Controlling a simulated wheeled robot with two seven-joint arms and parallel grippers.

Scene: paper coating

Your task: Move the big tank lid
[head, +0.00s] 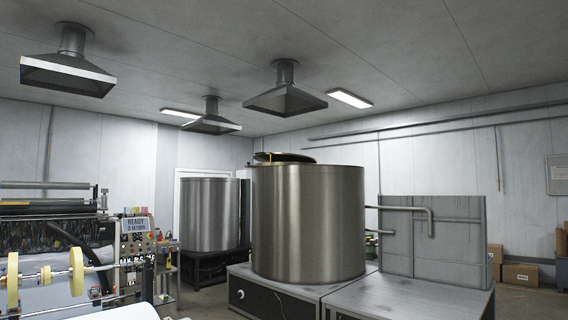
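A big steel tank (308,225) stands on a grey platform right of the picture's middle. Its dark round lid (285,157) shows at the top left of the rim, with a small yellow part at its left edge. The lid appears slightly tilted; how far it covers the opening is hidden from this low angle. Neither of my grippers is in the head view.
A second steel tank (210,214) stands behind on the left. A coating machine with rollers and a control panel (137,240) fills the left front. A grey platform (410,292) bears an upright panel (432,235) and pipe. Cardboard boxes (520,274) lie far right.

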